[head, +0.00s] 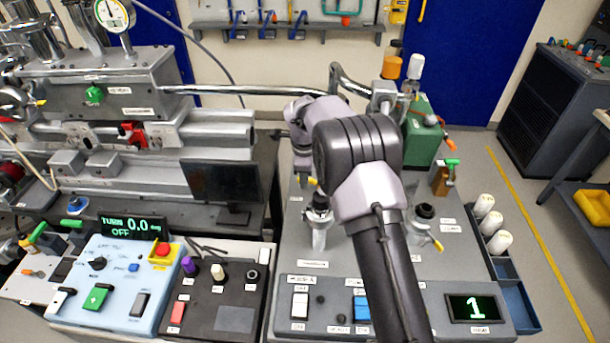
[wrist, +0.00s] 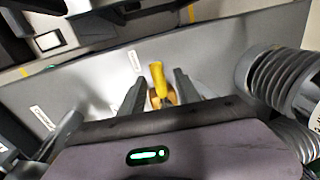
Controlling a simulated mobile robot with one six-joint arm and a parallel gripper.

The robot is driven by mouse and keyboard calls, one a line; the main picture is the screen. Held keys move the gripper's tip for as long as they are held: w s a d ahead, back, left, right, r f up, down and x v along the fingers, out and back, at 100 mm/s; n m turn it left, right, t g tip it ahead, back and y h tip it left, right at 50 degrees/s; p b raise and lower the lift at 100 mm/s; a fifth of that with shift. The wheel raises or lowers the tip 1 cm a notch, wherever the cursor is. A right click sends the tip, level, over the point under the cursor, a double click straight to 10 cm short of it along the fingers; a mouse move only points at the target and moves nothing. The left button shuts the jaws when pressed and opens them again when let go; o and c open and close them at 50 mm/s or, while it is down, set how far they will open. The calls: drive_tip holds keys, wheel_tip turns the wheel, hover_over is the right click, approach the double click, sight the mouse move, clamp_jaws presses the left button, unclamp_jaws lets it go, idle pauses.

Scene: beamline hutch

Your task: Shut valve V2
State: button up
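In the wrist view a valve's yellow lever (wrist: 156,72) stands between the two dark fingers of my gripper (wrist: 159,77). The fingers are apart, with a gap showing on each side of the lever. A brass-coloured part shows at the lever's base. In the head view my gripper (head: 303,176) points down beside a small yellow lever tip (head: 313,181), and my arm hides much of this area. A second valve with a yellow lever (head: 437,243) is on the right of the panel. I cannot read which label is V2.
A black-topped fitting (head: 320,203) stands just in front of my gripper. A green box (head: 422,130) and a chrome pipe (head: 250,90) are behind. White cylinders (head: 497,241) stand at the right edge. A display (head: 472,308) reads 1. Ribbed hose (wrist: 280,80) is close on the right in the wrist view.

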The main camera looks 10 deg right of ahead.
drive_tip(key=s+r+p, duration=0.3)
drive_tip(key=r+p, duration=0.1)
drive_tip(key=r, duration=1.3)
drive_tip(key=shift+s+a, duration=0.2)
drive_tip(key=shift+a, duration=0.15)
drive_tip(key=shift+r, duration=0.1)
drive_tip(key=s+d+r+n+t+y+b, duration=0.1)
drive_tip(key=s+r+n+b, duration=0.1)
drive_tip(key=s+r+n, duration=0.45)
drive_tip(key=s+d+r+n+t+b, duration=0.1)
drive_tip(key=s+r, duration=0.2)
drive_tip(key=s, duration=0.7)
drive_tip(key=s+f+n+b, duration=0.1)
drive_tip(key=s+n, duration=0.3)
drive_tip(key=s, duration=0.6)
drive_tip(key=s+f+n+t+y+b, duration=0.1)
drive_tip(key=s+f+n, duration=0.3)
drive_tip(key=s, duration=0.7)
drive_tip(key=shift+s+f+t+b, duration=0.2)
drive_tip(key=shift+f+t+b, duration=0.15)
drive_tip(key=shift+b, duration=0.3)
drive_tip(key=shift+a+n, duration=0.1)
drive_tip(key=shift+n, duration=0.15)
